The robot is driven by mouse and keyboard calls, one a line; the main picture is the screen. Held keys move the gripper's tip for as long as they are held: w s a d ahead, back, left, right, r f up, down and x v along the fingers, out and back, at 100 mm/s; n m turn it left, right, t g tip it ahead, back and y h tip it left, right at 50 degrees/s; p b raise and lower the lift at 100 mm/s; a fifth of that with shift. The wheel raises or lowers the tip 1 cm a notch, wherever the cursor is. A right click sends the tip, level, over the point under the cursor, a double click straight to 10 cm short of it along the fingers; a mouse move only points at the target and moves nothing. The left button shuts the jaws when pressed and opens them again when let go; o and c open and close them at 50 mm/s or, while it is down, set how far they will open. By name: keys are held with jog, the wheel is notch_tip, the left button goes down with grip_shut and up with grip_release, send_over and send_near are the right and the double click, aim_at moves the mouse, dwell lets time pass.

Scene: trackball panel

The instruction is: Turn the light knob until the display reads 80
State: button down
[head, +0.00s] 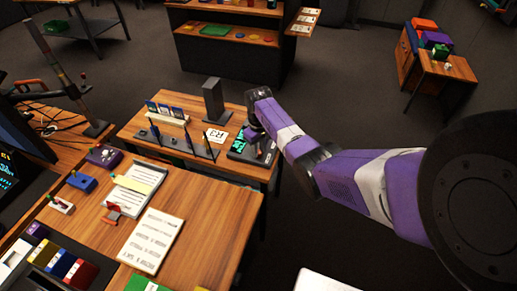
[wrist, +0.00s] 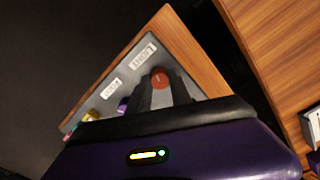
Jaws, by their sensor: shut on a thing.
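A dark control panel (head: 236,156) lies on the far wooden table, with green display characters (head: 239,146) too small to read and partly covered by my arm. In the wrist view the grey panel (wrist: 105,100) carries an orange-red knob (wrist: 159,76) with a mark on its face. My gripper (wrist: 162,86) is shut on this knob, its two dark fingers on either side. A purple knob (wrist: 122,105) and a yellow knob (wrist: 92,115) sit farther left.
A nearer desk (head: 200,220) holds papers and small coloured boxes.

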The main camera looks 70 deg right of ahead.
aim_at(259, 152)
dwell(0.5)
jog(key=c, duration=1.2)
grip_release()
jog(key=shift+o, duration=0.2)
jog(key=shift+r, duration=0.1)
notch_tip(259, 152, up, 8)
jog(key=shift+f, duration=0.2)
